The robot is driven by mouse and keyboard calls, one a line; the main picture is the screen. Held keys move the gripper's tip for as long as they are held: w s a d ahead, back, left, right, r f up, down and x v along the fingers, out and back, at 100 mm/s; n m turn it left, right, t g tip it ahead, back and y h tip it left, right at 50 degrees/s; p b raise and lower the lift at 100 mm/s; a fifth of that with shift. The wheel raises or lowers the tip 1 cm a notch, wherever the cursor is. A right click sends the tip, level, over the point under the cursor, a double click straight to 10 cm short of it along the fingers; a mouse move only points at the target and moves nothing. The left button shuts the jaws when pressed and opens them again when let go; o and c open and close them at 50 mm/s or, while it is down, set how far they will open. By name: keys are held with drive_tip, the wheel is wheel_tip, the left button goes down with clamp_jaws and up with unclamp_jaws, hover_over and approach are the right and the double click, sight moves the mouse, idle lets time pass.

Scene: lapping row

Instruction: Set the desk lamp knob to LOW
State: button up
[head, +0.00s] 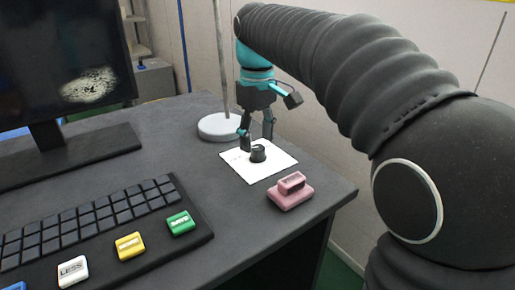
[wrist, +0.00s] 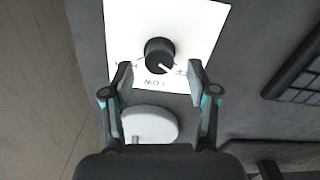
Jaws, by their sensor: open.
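The black round knob (head: 258,154) stands on a white label plate (head: 275,168) at the desk's right side. In the wrist view the knob (wrist: 159,53) has a white pointer line aimed to the lower right. The word LOW shows upside down just below the knob, and partly hidden lettering shows at left and right. The pointer lies between LOW and the right-hand lettering. My gripper (head: 257,141) is open above the knob, pointing down. In the wrist view its fingers (wrist: 158,75) are spread to either side, with nothing between them gripped.
The round white lamp base (head: 219,126) with its pole stands behind the plate. A pink block-like object (head: 290,190) sits in front of it, near the desk edge. A keypad (head: 90,230) with coloured keys and a monitor (head: 60,60) are at left.

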drive_tip(key=shift+f, duration=1.15)
clamp_jaws()
drive_tip(key=shift+r, duration=0.1)
drive_tip(key=shift+m+p, duration=0.85)
drive_tip(key=shift+m, duration=0.25)
drive_tip(key=m+p, duration=0.2)
drive_tip(key=m, duration=0.1)
drive_tip(key=shift+m, duration=0.3)
drive_tip(key=m+p, duration=0.1)
drive_tip(key=m, duration=0.4)
drive_tip(key=shift+d+m, duration=0.1)
drive_tip(key=shift+m, duration=0.3)
drive_tip(key=shift+w, duration=0.1)
